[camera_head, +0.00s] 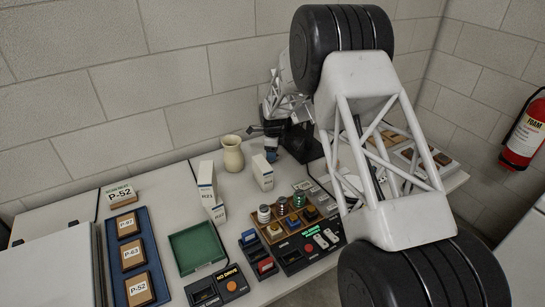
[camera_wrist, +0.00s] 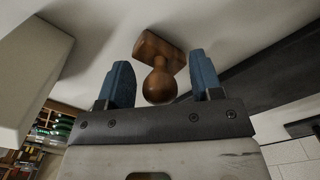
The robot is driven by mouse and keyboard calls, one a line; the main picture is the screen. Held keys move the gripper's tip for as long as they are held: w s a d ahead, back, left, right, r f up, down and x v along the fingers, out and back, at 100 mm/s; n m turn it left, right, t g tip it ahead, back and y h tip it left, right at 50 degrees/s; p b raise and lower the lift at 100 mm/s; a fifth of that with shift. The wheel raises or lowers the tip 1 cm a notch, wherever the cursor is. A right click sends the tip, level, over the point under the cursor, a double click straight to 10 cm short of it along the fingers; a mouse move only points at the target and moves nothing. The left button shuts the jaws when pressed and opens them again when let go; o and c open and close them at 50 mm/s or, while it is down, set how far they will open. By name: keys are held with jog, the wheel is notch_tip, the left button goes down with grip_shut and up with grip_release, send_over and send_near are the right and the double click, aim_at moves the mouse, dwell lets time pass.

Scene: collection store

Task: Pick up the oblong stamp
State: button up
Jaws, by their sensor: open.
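A wooden stamp with a round knob handle and an oblong base (camera_wrist: 158,47) shows in the wrist view, on a pale surface. My gripper (camera_wrist: 162,80) is open, with one blue finger on each side of the stamp's knob in the picture. A gap shows on both sides of the knob, and neither finger visibly touches it. In the head view my gripper (camera_head: 264,142) is low over the back of the table, right of the cream vase. I cannot make out the stamp there.
The cream vase (camera_head: 232,153) and white boxes (camera_head: 263,172) stand close to my gripper. A green tray (camera_head: 196,248), a blue tray (camera_head: 148,267) with labelled blocks, and button panels (camera_head: 310,245) fill the front. The block wall (camera_head: 190,75) is behind.

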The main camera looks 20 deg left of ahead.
jog(key=c, duration=1)
jog(key=shift+r, duration=5)
